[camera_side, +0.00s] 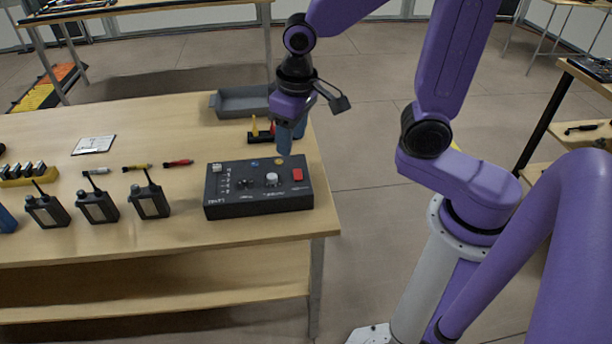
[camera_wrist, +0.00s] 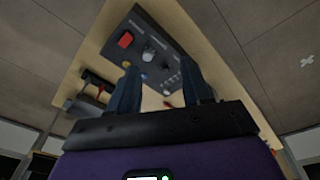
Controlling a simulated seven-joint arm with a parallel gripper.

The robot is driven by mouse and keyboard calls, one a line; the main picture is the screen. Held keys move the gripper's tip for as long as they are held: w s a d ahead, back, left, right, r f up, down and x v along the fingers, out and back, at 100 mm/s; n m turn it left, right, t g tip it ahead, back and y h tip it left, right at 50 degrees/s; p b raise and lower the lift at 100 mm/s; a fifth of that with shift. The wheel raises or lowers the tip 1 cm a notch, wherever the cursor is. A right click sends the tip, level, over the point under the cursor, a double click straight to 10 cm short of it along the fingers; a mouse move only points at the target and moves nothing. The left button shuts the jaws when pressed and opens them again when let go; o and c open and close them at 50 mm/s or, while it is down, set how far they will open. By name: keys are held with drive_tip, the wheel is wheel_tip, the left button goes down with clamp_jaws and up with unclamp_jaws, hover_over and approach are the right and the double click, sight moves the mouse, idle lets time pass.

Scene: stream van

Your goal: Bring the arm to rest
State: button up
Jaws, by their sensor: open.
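My gripper (camera_side: 287,139) hangs above the back edge of a black control box (camera_side: 258,201) on the wooden table (camera_side: 150,225). In the wrist view the two blue-grey fingers of my gripper (camera_wrist: 162,90) stand apart, with nothing between them. The black box (camera_wrist: 150,52), with its red button (camera_wrist: 126,40) and white knob (camera_wrist: 149,55), lies beyond the fingertips. In the side view the red button (camera_side: 297,174) and pale knob (camera_side: 272,179) are clear of the fingers. The fingers partly hide the box in the wrist view.
Several black radios (camera_side: 96,205) stand left of the box. Small coloured pens or connectors (camera_side: 137,167) and a white card (camera_side: 94,145) lie behind them. A grey tray (camera_side: 240,102) and a small red, black and yellow item (camera_side: 259,134) are near my gripper.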

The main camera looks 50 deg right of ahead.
drive_tip(key=s+d+n, duration=0.1)
drive_tip(key=s+n, duration=0.4)
drive_tip(key=s, duration=0.4)
drive_tip(key=s+d+n+g, duration=0.1)
drive_tip(key=s+d+n, duration=0.1)
drive_tip(key=s+n, duration=0.3)
drive_tip(key=s, duration=0.4)
drive_tip(key=shift+s+d+n+y, duration=0.25)
drive_tip(key=shift+n+y, duration=0.05)
drive_tip(key=shift+r, duration=0.1)
